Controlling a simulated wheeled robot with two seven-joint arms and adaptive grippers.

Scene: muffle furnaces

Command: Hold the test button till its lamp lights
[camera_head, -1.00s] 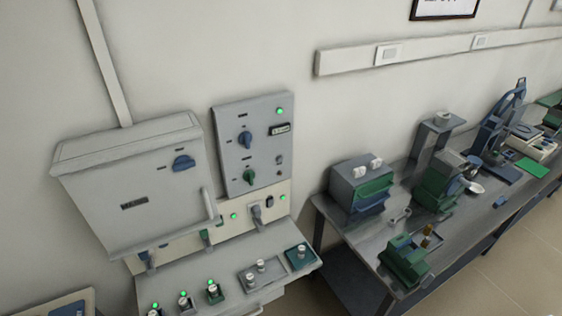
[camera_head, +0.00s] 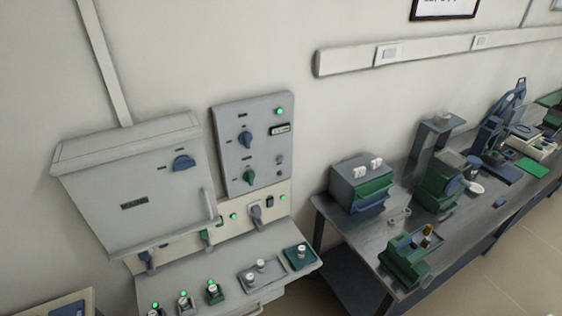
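A grey control panel (camera_head: 232,182) is on the wall at centre left. It has a blue knob (camera_head: 244,139), a green knob (camera_head: 249,176), a small display (camera_head: 280,129) and a lit green lamp (camera_head: 279,111) at its upper right. Two small round fittings, an upper one (camera_head: 279,159) and a lower one (camera_head: 281,172), sit at its lower right; the lower one looks dark. Their labels are too small to read, so I cannot tell which is the test button or its lamp. Neither of my grippers is in view.
A large grey box (camera_head: 130,185) with a blue knob hangs left of the panel. Below are a strip of levers and lit green lamps, and a sloped console (camera_head: 228,277) with several small controls. A metal bench (camera_head: 360,238) at right holds several devices.

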